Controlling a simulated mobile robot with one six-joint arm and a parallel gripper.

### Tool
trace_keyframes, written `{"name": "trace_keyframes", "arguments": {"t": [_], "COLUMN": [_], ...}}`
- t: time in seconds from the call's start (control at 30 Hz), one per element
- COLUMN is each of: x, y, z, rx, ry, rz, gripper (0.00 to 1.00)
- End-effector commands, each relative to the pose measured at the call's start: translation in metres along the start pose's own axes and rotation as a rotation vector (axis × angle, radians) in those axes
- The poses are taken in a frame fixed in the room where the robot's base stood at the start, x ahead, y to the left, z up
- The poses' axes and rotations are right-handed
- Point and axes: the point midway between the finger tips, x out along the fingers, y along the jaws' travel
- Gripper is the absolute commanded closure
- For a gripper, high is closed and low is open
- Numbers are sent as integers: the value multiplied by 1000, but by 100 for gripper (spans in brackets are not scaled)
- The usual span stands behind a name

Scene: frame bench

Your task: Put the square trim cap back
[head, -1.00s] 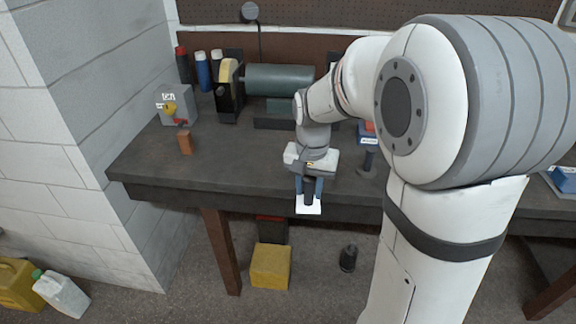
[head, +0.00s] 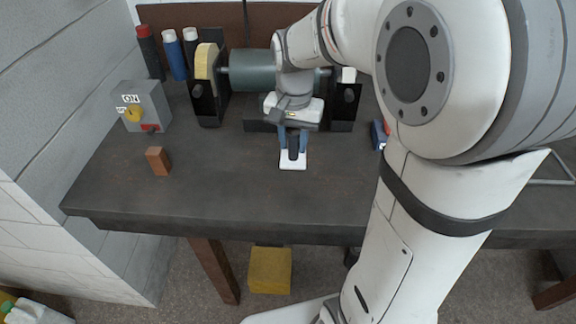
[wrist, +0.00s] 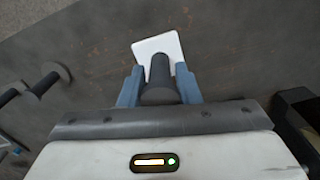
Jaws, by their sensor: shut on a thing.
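My gripper (head: 293,150) is pointing down over the middle of the bench, in front of the grey-green machine. Its blue fingers are shut on a dark, round grip. A flat white square plate, which looks like the square trim cap (head: 292,165), shows at the end of this grip. In the wrist view my gripper (wrist: 160,88) holds the dark grip between its fingers, with the white cap (wrist: 158,46) just beyond the tips, slightly turned. I cannot tell whether the cap touches the bench top. I cannot make out the place where the cap fits.
The machine (head: 250,71) with a yellowish wheel (head: 206,60) stands at the back of the bench (head: 220,205). A grey switch box (head: 152,104) and a brown block (head: 158,161) are at the left. Several bottles (head: 174,55) stand behind. The bench's front middle is clear.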

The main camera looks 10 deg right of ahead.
Motion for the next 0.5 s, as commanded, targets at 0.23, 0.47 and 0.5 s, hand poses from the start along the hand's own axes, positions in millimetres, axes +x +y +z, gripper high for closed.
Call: {"name": "trace_keyframes", "arguments": {"t": [0.23,0.47,0.5], "x": [34,63,67], "y": [1,1,2], "z": [0,-1,0], "rx": [3,5,5], "ry": [-5,-2,-3], "rz": [3,1,2], "gripper": [95,95,95]}}
